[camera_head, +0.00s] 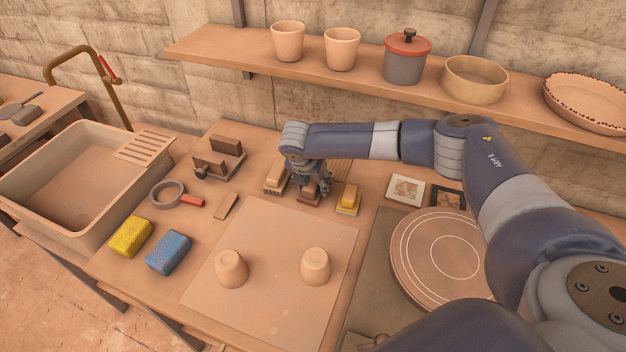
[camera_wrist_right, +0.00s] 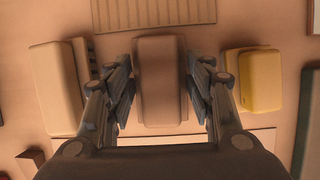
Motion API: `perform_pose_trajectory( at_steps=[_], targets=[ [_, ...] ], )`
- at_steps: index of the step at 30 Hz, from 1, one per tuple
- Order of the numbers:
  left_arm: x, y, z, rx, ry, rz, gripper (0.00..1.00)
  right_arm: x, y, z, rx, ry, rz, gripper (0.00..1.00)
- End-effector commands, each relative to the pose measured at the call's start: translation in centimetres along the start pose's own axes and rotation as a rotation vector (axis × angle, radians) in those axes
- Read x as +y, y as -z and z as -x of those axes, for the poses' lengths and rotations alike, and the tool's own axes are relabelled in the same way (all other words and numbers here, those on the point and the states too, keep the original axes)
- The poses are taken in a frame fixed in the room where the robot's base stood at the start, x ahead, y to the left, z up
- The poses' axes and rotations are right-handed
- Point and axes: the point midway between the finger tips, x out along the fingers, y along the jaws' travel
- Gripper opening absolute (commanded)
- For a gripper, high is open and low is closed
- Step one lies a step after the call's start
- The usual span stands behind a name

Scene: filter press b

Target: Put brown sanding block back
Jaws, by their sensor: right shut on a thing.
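The brown sanding block (camera_wrist_right: 160,80) sits between the two fingers of my right gripper (camera_wrist_right: 160,92) in the right wrist view. In the head view the block (camera_head: 309,192) shows below my right gripper (camera_head: 309,183), low over the back of the table. The gripper is shut on the block. The block is in line between a tan block (camera_head: 274,182) on its left and a yellow block (camera_head: 348,200) on its right. I cannot tell whether its underside touches the table. My left gripper is out of view.
Yellow and blue sponges (camera_head: 131,236) (camera_head: 168,252) lie at left, near a sink (camera_head: 75,190). A round wheel (camera_head: 440,255) stands right. A shelf (camera_head: 370,75) with pots hangs above.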

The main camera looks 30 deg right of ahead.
Motion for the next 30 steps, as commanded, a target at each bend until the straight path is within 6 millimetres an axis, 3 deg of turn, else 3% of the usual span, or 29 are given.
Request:
perform_pose_trajectory(
  at_steps=[11,12,15,25,30],
  targets=[
    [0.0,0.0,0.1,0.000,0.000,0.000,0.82,0.0,0.2,-0.5,0.000,-0.001,-0.001,0.30],
    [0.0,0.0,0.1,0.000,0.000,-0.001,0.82,0.0,0.2,-0.5,-0.001,-0.001,-0.001,0.52],
    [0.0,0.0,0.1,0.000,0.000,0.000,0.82,0.0,0.2,-0.5,-0.001,-0.001,-0.001,0.69],
    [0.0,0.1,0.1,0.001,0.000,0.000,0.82,0.0,0.2,-0.4,-0.001,-0.001,-0.001,0.69],
    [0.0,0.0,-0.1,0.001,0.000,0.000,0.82,0.1,0.1,1.0,0.000,-0.004,-0.001,0.69]
  ],
)
